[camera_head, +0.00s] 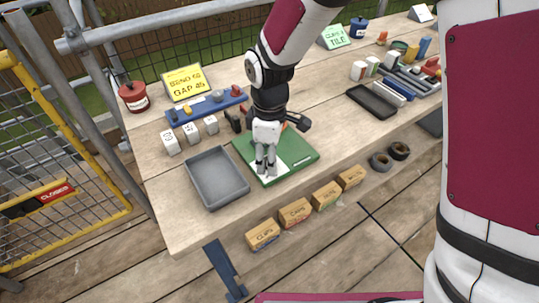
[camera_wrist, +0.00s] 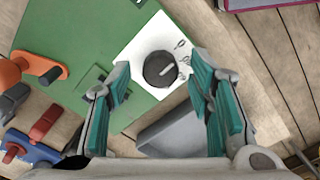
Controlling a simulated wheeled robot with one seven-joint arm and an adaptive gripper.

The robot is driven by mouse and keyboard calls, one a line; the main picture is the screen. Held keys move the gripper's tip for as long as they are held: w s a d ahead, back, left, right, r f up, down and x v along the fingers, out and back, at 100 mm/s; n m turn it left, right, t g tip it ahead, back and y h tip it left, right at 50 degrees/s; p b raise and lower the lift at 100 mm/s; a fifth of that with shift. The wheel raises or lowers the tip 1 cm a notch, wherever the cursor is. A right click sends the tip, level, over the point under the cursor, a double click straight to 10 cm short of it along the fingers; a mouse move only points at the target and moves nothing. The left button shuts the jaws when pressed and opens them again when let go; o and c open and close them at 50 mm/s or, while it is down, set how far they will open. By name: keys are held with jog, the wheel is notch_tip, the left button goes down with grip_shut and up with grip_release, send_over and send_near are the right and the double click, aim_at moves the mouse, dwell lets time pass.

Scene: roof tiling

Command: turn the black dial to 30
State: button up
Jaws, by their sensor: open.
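The black dial (camera_wrist: 160,69) is round with a pale pointer line, on a white plate (camera_wrist: 138,48) with dark marks at its right side. The marks are too small to read. The plate sits on a green board (camera_wrist: 95,30), which also shows on the bench in the head view (camera_head: 301,153). My gripper (camera_wrist: 163,92) is open, with its teal-padded fingers apart. In the wrist view the dial lies between and beyond the fingertips, with no visible contact. In the head view my gripper (camera_head: 265,170) is over the white plate and hides the dial.
A grey tray (camera_head: 216,178) stands left of the board. An orange knob part (camera_wrist: 40,70) is on the board. A blue rack (camera_head: 207,106), white blocks (camera_head: 190,133) and a yellow sign (camera_head: 186,82) stand behind.

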jog(key=shift+f, duration=0.2)
jog(key=shift+c, duration=0.4)
grip_shut()
jog(key=shift+m, duration=0.3)
jog(key=m+p, duration=0.1)
jog(key=m, duration=0.2)
jog(key=shift+s, duration=0.1)
jog(key=shift+m+p, duration=0.5)
jog(key=shift+m, duration=1.5)
